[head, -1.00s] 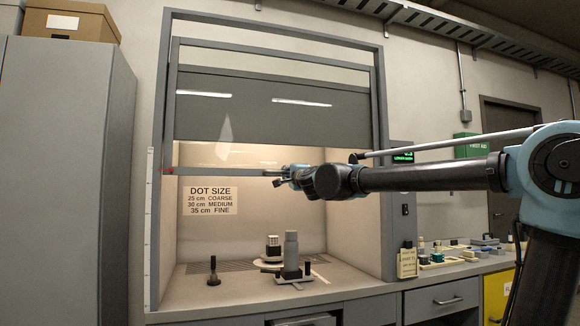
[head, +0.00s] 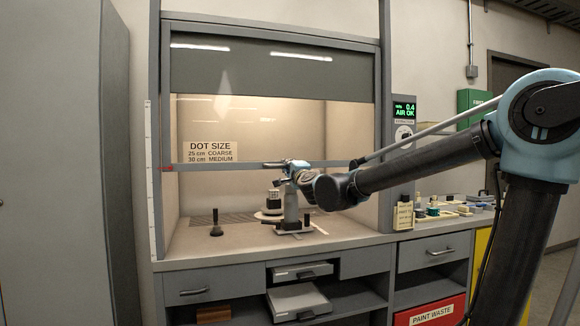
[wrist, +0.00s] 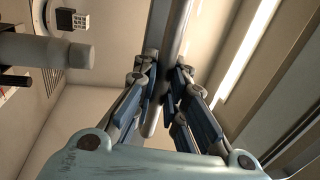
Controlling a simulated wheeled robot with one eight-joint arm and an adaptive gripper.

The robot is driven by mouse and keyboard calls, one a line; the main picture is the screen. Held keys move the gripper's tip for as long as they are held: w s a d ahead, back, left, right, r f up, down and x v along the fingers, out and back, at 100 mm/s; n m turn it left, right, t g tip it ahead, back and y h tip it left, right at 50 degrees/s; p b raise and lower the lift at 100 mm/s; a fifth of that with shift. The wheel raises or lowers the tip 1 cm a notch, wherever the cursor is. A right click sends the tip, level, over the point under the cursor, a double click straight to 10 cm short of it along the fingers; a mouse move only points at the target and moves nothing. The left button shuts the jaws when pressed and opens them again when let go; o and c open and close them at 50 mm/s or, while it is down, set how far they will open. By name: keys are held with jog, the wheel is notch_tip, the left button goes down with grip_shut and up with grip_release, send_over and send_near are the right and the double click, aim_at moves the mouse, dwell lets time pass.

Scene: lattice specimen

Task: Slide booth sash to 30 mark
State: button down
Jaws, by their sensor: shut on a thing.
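The booth sash is a clear pane in a grey frame, with a grey bottom bar (head: 225,165) spanning the booth opening partway down. My gripper (head: 285,166) is shut on this bar near its middle. In the wrist view, the bar (wrist: 177,28) runs between the fingers of my gripper (wrist: 165,80). A red pointer (head: 166,169) sits at the bar's left end, beside a white upright scale (head: 153,190); its numbers are too small to read. The DOT SIZE sign (head: 211,150) is behind the pane, and the bar hides its lowest line.
Inside the booth stand a turntable with a small block (head: 273,198), a grey cylinder on a stand (head: 291,207) and a black-knobbed post (head: 216,222). A readout (head: 404,108) shows AIR OK. A tall grey cabinet (head: 60,150) stands left. Small items line the right counter.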

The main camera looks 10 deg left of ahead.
jog(key=c, duration=1.6)
grip_release()
jog(key=shift+s, duration=0.1)
jog(key=v, duration=1.1)
jog(key=shift+s+d, duration=0.25)
jog(key=shift+d, duration=0.1)
jog(key=shift+f, duration=0.1)
